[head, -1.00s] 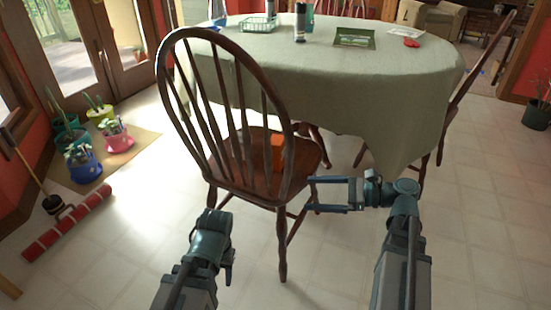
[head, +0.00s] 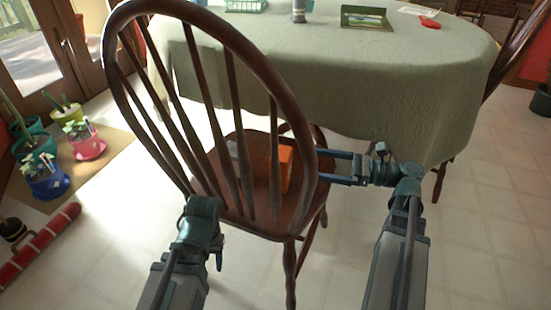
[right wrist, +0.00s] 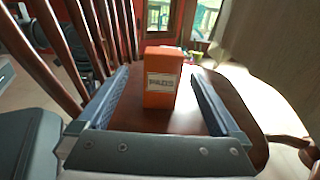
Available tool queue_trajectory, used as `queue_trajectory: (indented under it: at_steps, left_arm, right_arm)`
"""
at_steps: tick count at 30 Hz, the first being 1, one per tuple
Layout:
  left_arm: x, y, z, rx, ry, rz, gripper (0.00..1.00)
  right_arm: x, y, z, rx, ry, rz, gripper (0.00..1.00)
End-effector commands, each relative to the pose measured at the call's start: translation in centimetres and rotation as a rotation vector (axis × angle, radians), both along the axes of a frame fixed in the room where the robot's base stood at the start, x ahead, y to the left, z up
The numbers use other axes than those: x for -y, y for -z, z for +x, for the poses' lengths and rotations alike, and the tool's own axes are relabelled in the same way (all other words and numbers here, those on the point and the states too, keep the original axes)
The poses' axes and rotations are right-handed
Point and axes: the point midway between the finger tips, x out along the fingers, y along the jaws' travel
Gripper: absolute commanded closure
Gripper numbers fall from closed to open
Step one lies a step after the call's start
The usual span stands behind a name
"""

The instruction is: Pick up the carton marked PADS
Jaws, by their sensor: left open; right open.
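An orange carton (head: 286,168) stands upright on the brown seat of a wooden chair, partly hidden by the chair back's spindles. In the right wrist view the carton (right wrist: 163,90) shows a white label with dark print, too blurred to read surely. My right gripper (head: 332,166) is open beside the chair back, pointing left at seat level. In its wrist view the carton stands ahead, between the lines of the two fingers, not gripped. My left gripper (head: 218,256) is low in front of the chair, empty; its fingers barely show.
The chair's curved back (head: 265,70) rises between my arms and the seat.

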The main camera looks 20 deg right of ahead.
Motion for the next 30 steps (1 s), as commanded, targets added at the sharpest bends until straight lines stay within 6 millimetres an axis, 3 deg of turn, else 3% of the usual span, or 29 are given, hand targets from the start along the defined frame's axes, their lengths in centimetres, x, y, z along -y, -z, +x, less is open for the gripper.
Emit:
queue_trajectory:
  at_steps: [8,21,30]
  left_arm:
    - [0.0,0.1,0.0,0.000,0.000,0.000,0.50]
    - [0.0,0.0,0.0,0.000,0.000,0.000,0.50]
    - [0.0,0.0,0.0,0.000,0.000,0.000,0.50]
  right_arm:
    - [-0.6,0.0,0.3,0.000,-0.001,0.002,0.00]
    - [-6.9,0.0,3.8,0.000,-0.001,0.002,0.00]
    - [-7.7,0.0,4.3,0.000,0.001,0.002,0.00]
